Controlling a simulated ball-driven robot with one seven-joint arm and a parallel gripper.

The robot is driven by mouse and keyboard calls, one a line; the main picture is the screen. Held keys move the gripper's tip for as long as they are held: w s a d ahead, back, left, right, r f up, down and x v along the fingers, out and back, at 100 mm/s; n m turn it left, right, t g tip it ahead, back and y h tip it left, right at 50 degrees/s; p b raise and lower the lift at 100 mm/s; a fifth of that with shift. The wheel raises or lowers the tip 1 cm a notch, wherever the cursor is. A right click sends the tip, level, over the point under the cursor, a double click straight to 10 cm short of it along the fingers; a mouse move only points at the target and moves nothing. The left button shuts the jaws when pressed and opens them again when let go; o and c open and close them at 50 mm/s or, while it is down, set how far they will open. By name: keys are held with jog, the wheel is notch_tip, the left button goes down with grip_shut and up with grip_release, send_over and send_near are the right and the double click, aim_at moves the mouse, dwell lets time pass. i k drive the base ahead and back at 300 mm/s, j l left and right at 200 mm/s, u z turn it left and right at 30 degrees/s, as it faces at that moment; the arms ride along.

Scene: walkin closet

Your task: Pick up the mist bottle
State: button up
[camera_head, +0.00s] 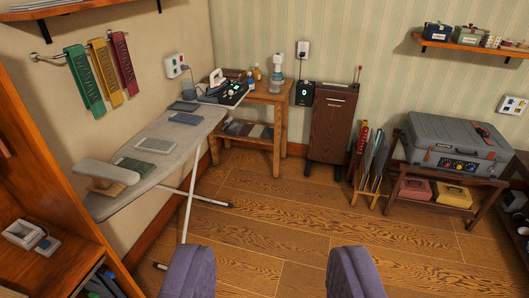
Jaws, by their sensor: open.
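A small pale bottle with a white top (277,72), which looks like the mist bottle, stands upright on the wooden side table (278,98) by the back wall. It is small in the picture, so its details are unclear. My gripper (271,262) shows as two purple-grey fingers at the bottom edge, wide apart, with only floor between them. It is open and empty, well short of the side table and far from the bottle.
An ironing board (150,160) with flat items on it runs along the left wall. A dark wooden cabinet (330,122) stands right of the side table. A grey case (458,145) sits on a low rack at right. The middle floor is clear.

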aim_at(250, 81)
jog(key=i, duration=2.75)
jog(key=i+j, duration=0.1)
jog(key=i, duration=2.7)
jog(key=i+z, duration=0.35)
jog(key=i, duration=0.25)
